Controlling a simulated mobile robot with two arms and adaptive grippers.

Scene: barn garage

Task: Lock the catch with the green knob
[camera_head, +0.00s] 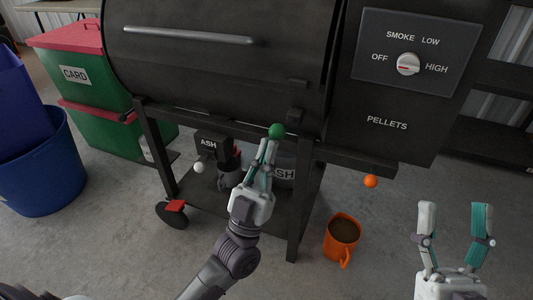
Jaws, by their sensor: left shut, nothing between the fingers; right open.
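The green knob (276,130) is a small ball at the front lower edge of the dark grill barrel (215,60), below its right end. My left gripper (270,144) is shut with its fingertips right at the underside of the knob. I cannot tell whether they touch it. The catch itself is dark against the dark grill and hard to make out. My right gripper (455,207) is open and empty at the lower right, well away from the knob.
An orange knob (370,181) and a white knob (198,167) are nearby. An orange bucket (342,238) stands on the floor between my arms. The pellet box has a control dial (408,64). Green bins (80,75) and a blue bin (45,170) stand left.

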